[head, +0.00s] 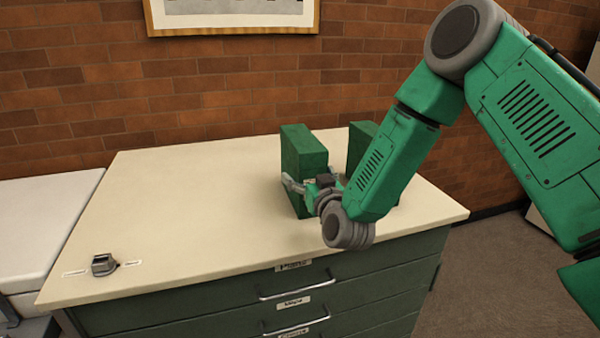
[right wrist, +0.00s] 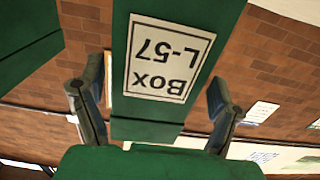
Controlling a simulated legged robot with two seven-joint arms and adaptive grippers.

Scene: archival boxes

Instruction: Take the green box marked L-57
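The green box marked L-57 (right wrist: 205,25) stands upright on the cabinet top; its white label reads upside down in the right wrist view. In the head view it appears to be the left of two green boxes (head: 304,152). My right gripper (head: 312,183) is at its front, low down. In the right wrist view the gripper (right wrist: 156,92) is open, one finger on each side of the box, with gaps visible beside it. My left gripper is not in view.
A second green box (head: 361,143) stands close to the right, partly hidden by my arm. The cabinet top (head: 190,200) is bare to the left, apart from a small grey device (head: 104,264) near the front left corner. A brick wall (head: 100,90) is behind.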

